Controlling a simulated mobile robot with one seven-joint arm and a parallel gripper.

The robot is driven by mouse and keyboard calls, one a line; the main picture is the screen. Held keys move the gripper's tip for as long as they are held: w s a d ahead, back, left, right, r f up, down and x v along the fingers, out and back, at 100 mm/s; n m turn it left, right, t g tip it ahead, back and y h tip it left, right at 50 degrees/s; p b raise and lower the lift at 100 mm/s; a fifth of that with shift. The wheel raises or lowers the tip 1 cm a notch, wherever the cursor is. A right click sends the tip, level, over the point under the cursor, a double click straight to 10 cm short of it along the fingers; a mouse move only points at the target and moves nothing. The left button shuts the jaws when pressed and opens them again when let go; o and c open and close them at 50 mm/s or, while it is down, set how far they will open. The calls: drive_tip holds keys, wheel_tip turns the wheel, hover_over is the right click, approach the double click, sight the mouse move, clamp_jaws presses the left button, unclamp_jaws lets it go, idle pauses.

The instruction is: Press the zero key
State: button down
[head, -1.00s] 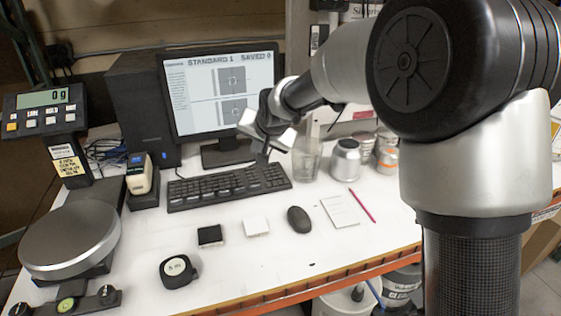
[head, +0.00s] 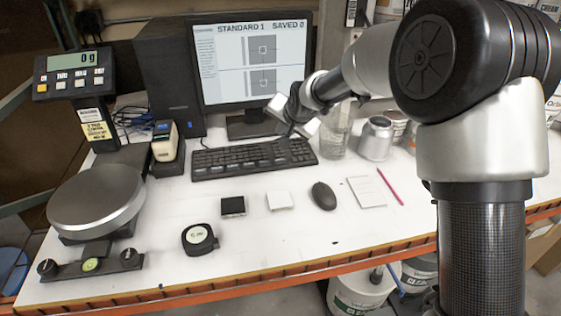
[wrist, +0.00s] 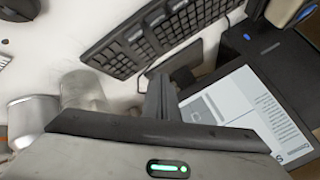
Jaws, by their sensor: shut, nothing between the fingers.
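My gripper (head: 287,137) is shut and empty, above the right end of the keyboard and far right of the display head. It also shows in the wrist view (wrist: 160,93).
The keyboard (head: 225,163), monitor (head: 250,70) and black tower (head: 168,75) stand at the back. A handheld device (head: 165,143) stands in a dock between scale and keyboard. A tape measure (head: 199,238), mouse (head: 323,196), glass (head: 335,135) and metal can (head: 375,138) are on the table.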

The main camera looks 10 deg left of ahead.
wheel_tip(320, 180, down, 7)
drive_tip(key=b, duration=0.4)
drive_tip(key=shift+f, duration=0.2)
drive_tip(key=shift+f+b, duration=0.15)
drive_tip(key=shift+b, duration=0.2)
idle(1.4)
drive_tip(key=shift+f+b, duration=0.25)
drive_tip(key=shift+b, duration=0.05)
drive_tip(key=shift+f+b, duration=0.35)
drive_tip(key=shift+f, duration=0.05)
idle(0.5)
drive_tip(key=shift+r, duration=0.15)
drive_tip(key=shift+r+p, duration=0.3)
drive_tip(key=shift+r, duration=0.35)
drive_tip(key=shift+r+p, duration=1.35)
drive_tip(key=shift+r, duration=1.15)
drive_tip(key=shift+r, duration=0.1)
